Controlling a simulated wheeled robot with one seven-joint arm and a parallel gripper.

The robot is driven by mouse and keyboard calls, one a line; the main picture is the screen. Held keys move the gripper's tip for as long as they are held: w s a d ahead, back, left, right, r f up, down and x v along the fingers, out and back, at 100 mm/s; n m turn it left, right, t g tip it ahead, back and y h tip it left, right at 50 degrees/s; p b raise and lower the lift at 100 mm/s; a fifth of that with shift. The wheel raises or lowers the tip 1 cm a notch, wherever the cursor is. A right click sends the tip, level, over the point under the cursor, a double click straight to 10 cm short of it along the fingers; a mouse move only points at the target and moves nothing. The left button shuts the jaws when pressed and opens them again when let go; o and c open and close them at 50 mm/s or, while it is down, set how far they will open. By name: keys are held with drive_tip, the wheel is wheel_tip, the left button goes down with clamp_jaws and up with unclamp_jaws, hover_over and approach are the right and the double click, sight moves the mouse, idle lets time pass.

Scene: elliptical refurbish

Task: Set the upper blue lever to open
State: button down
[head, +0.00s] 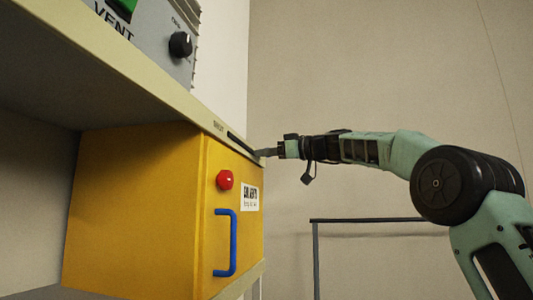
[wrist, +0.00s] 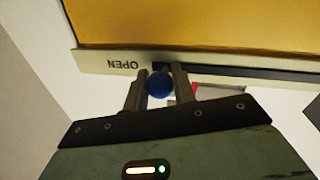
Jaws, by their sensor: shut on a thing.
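The upper blue lever shows in the wrist view as a round blue knob (wrist: 159,85) between my two fingers. It stands at the left end of a dark slot, right beside the upside-down word OPEN (wrist: 123,65). My gripper (wrist: 157,77) is shut on the knob, one finger on each side. In the head view my gripper (head: 264,153) reaches in from the right to the far end of the slot (head: 242,144) in the shelf edge. The knob is hidden there by my gripper.
Below the shelf (head: 130,75) is a yellow cabinet (head: 135,205) with a red button (head: 225,180) and a blue handle (head: 233,243). A grey panel with a black dial (head: 180,45) stands above. A dark rail (head: 370,220) is behind my arm.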

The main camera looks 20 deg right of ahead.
drive_tip(key=shift+d+r, duration=0.15)
drive_tip(key=shift+d, duration=0.05)
drive_tip(key=c, duration=1.1)
unclamp_jaws()
drive_tip(key=shift+w, duration=0.15)
drive_tip(key=shift+c, duration=0.2)
drive_tip(key=shift+s+d+f+b, duration=0.25)
drive_tip(key=shift+s+d+b, duration=0.05)
drive_tip(key=shift+s+b, duration=0.1)
drive_tip(key=b+v, duration=0.8)
drive_tip(key=v, duration=0.8)
drive_tip(key=shift+s, duration=0.25)
drive_tip(key=shift+d+r, duration=0.1)
drive_tip(key=shift+r, duration=0.05)
